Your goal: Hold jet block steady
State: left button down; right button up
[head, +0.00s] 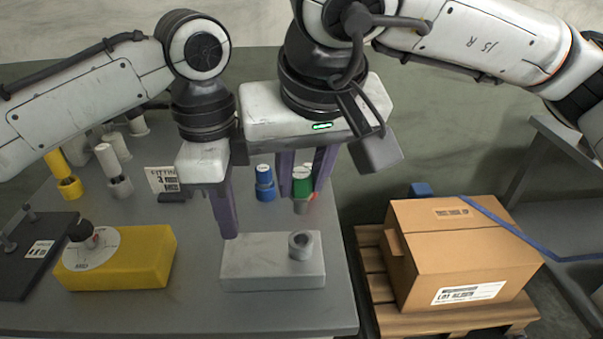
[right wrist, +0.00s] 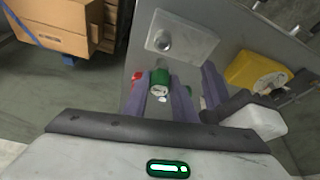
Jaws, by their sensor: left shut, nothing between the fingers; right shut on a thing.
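The grey block (head: 255,265), which I take to be the jet block, lies on the table with a round hollow socket (head: 300,245) on its right part. It also shows in the right wrist view (right wrist: 195,42). My left gripper (head: 230,236) is shut and empty, its fingertips at the block's upper left; I cannot tell whether they touch it. My right gripper (head: 303,190) is shut on a green-banded fitting (head: 302,186), held behind and above the socket, apart from the block. The fitting shows between the fingers in the right wrist view (right wrist: 159,78).
A yellow block (head: 145,258) with a round white dial plate stands left of the grey block, beside a dark plate (head: 35,255). A blue fitting (head: 265,185) and yellow and white fittings stand farther back. A cardboard box (head: 440,230) sits on a pallet right of the table.

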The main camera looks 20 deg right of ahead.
pick_arm(q)
jog(key=shift+r, duration=0.1)
notch_tip(320, 180, up, 3)
jog(key=shift+f, duration=0.1)
dwell(0.4)
